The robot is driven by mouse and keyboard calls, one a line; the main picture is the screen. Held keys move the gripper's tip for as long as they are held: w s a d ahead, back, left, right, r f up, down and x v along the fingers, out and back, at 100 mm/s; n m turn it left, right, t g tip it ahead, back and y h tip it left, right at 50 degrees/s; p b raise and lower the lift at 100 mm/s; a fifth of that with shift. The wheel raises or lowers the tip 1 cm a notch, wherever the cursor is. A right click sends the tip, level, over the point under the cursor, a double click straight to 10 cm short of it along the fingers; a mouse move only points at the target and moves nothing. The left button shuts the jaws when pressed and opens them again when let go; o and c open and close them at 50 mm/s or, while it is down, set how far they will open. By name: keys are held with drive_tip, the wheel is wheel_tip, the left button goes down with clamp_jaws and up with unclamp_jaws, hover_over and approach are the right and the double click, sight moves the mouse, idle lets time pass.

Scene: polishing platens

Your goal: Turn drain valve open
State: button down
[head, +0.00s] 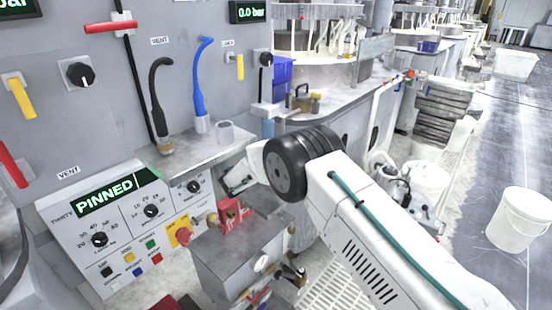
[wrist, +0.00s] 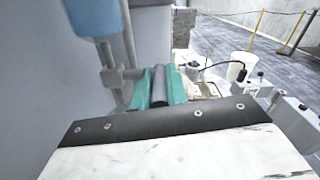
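My gripper (wrist: 160,86) shows in the wrist view as two teal fingers, a little apart. A dark bar (wrist: 159,90) lies between them; I cannot tell whether they press on it. Just left of the fingers is a grey pipe fitting (wrist: 116,77), likely the drain valve, on a thin vertical pipe near a blue filter bowl (wrist: 95,16). Its stem points towards the fingers, and the handle's position is unclear. In the head view the blue bowl (head: 267,128) hangs below the bench edge. My arm's black joint hides the fingers and the valve there.
A grey box (head: 240,250) with a red block (head: 233,214) stands just below my arm. A control panel (head: 125,225) reads PINNED. A wall panel (head: 110,90) holds levers and hoses. A white bucket (head: 518,218) stands on the open floor to the right.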

drive_tip(key=shift+d+f+t+h, duration=0.1)
drive_tip(key=shift+f+t+h, duration=0.1)
drive_tip(key=shift+t+h, duration=0.4)
drive_tip(key=shift+f+t+h, duration=0.2)
drive_tip(key=shift+t+h, duration=0.2)
drive_tip(key=shift+t, duration=0.3)
drive_tip(key=shift+w+f+t+h, duration=0.1)
drive_tip(key=shift+f+t+h, duration=0.1)
drive_tip(key=shift+t+h, duration=0.7)
drive_tip(key=c, duration=1.4)
unclamp_jaws()
drive_tip(key=v, duration=0.7)
drive_tip(key=shift+s+f, duration=0.25)
